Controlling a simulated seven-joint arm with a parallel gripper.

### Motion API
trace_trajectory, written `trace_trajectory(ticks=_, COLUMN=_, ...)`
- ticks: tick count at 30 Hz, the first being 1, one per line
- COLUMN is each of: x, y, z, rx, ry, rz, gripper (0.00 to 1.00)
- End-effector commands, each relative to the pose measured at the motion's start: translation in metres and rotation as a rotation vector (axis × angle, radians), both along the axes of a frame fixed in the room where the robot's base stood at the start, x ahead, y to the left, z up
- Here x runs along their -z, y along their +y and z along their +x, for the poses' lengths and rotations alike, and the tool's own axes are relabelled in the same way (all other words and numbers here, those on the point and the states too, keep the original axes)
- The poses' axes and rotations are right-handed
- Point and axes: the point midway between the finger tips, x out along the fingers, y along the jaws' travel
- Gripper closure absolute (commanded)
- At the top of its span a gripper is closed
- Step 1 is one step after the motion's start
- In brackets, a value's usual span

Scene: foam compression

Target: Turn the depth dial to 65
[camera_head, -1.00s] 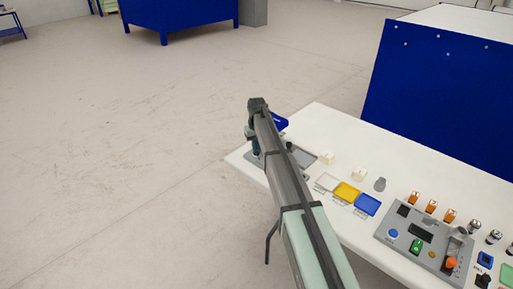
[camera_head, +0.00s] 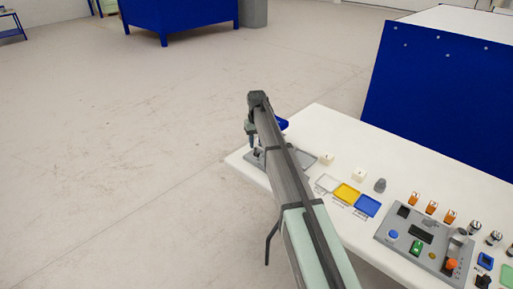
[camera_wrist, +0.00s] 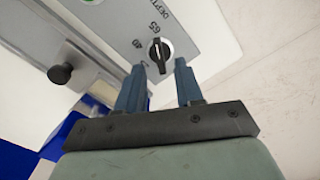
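The depth dial (camera_wrist: 160,51) is a round black knob on a grey panel (camera_wrist: 191,30) marked DEPTH, 65 and another number. Its white pointer line points roughly at the 65 mark in the wrist view. My gripper (camera_wrist: 159,66) is open and empty. Its two blue-grey fingers stand apart in front of the dial, with a gap between them and the knob. In the head view my gripper (camera_head: 251,141) hangs above the grey dial unit at the table's far left corner; my arm hides part of that unit.
A black knob (camera_wrist: 60,74) sits left of the panel in the wrist view. The white table (camera_head: 310,125) holds white, yellow (camera_head: 347,194) and blue trays (camera_head: 368,205), small white blocks and a grey control box (camera_head: 408,248). A blue partition (camera_head: 430,90) stands behind. Open floor lies left.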

Motion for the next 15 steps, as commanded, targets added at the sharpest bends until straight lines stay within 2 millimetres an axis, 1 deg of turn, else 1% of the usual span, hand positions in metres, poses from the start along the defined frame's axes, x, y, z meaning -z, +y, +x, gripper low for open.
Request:
trace_trajectory(ticks=1, x=-0.012, y=0.0, z=0.001, rx=0.0, ry=-0.002, rz=0.0, gripper=0.64)
trace_trajectory(ticks=9, x=-0.064, y=0.0, z=0.001, rx=0.0, ry=-0.002, rz=0.0, gripper=0.64)
trace_trajectory(ticks=15, x=-0.09, y=0.0, z=0.001, rx=0.001, ry=-0.001, rz=0.0, gripper=0.64)
